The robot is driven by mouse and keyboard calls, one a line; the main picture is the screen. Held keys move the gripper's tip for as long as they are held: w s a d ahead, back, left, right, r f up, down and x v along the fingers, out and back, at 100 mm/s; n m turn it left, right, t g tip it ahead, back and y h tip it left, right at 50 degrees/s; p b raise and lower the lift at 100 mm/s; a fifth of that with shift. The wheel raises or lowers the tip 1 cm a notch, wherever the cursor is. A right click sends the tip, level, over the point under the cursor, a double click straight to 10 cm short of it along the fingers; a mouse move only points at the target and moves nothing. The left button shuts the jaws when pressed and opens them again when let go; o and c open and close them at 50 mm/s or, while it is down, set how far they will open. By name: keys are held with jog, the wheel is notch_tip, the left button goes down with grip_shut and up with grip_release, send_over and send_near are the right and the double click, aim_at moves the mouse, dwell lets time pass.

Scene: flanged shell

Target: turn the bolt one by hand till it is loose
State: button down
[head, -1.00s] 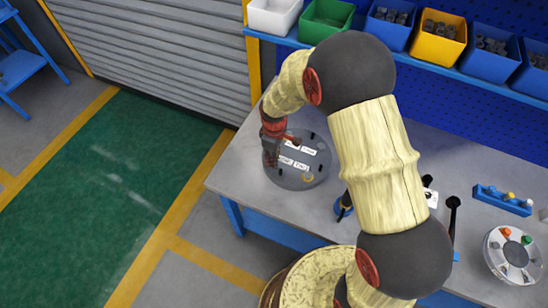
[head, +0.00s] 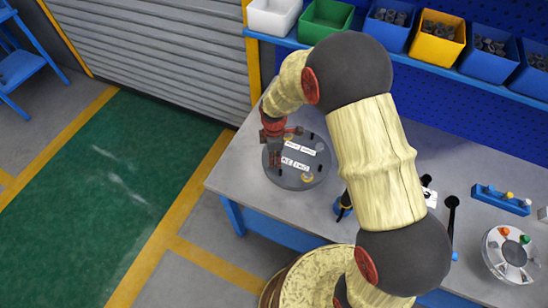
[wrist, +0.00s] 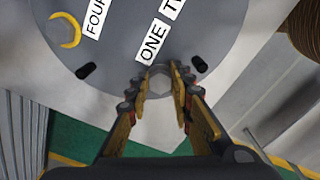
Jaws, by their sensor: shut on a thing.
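The round grey flanged shell (head: 312,168) lies on the bench with white number labels on its top. In the wrist view the shell (wrist: 225,25) fills the upper part, and the ONE label (wrist: 152,42) sits just above a grey hexagonal bolt head, bolt one (wrist: 160,78). My gripper (wrist: 159,90) is shut on bolt one, with a fingertip on each side of the head. In the head view my gripper (head: 274,163) is over the shell's left edge, and bolt one is hidden there.
Dark pegs (wrist: 199,64) stand close to the gripper's right and left on the shell. A yellow ring (wrist: 66,30) is near the FOUR label (wrist: 94,18). On the bench (head: 240,165) to the right are a blue rack (head: 502,199) and a round dish (head: 510,255).

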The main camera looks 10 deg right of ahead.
jog(key=shift+s+f, duration=0.2)
jog(key=shift+s, duration=0.05)
jog(key=c, duration=1.9)
grip_release()
jog(key=o, duration=0.3)
jog(key=shift+w+r, duration=0.1)
jog(key=shift+w, duration=0.1)
jog(key=shift+o, duration=0.2)
